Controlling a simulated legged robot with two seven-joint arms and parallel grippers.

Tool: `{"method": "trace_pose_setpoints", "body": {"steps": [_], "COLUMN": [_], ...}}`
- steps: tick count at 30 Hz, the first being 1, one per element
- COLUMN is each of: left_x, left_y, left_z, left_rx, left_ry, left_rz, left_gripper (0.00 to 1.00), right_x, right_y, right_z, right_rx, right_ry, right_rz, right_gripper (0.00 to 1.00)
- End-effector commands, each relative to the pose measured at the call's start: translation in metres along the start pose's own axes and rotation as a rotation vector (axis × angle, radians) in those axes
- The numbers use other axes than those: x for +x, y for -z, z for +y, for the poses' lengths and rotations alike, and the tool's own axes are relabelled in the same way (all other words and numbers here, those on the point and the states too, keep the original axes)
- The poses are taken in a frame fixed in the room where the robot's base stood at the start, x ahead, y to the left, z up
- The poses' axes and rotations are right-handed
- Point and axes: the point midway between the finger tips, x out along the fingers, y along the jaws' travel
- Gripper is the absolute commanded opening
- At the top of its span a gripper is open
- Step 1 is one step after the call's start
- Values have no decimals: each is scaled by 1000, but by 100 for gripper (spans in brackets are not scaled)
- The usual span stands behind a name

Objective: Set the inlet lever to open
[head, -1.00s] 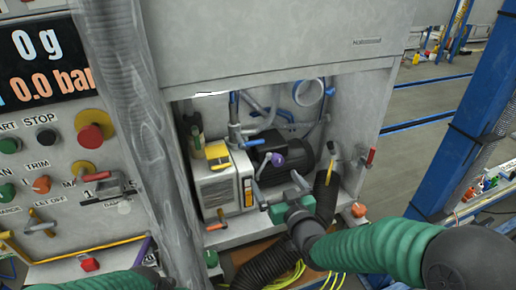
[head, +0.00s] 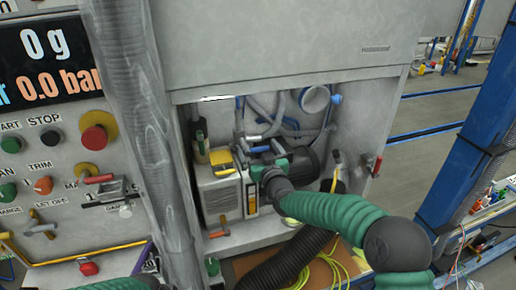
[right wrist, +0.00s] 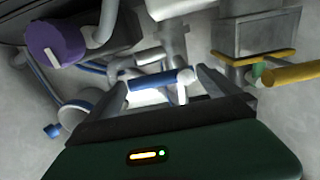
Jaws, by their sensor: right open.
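A lever with a blue handle (right wrist: 150,83) lies between the two fingertips of my right gripper (right wrist: 162,84) in the right wrist view. The fingers are apart, and I cannot tell whether they touch it. No label shows, so I cannot tell for sure that this is the inlet lever. In the head view my right gripper (head: 252,156) reaches into the open cabinet and a blue handle (head: 260,149) shows at its fingers. A purple knob (right wrist: 55,40) is at the upper left of the wrist view. My left gripper is out of the picture; only a bit of green arm shows.
A yellow handle (right wrist: 290,73) is at the right of the wrist view. The cabinet holds a beige pump box (head: 218,195) and a dark motor (head: 306,165). Pipes run behind them. A black hose (head: 285,262) and yellow cable lie below. A control panel stands left.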

Motion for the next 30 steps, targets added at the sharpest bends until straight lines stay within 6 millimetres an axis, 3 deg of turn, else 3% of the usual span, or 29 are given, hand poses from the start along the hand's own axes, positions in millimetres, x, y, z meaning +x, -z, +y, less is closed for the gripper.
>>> {"method": "trace_pose_setpoints", "body": {"steps": [9,30], "left_x": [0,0], "left_y": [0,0], "left_z": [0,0], "left_rx": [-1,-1], "left_ry": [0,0], "left_rz": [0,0], "left_gripper": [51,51], "right_x": [3,4], "right_y": [0,0], "right_z": [3,2], "right_rx": [3,2], "right_ry": [0,-1], "right_rz": [1,1], "right_gripper": [99,7]}}
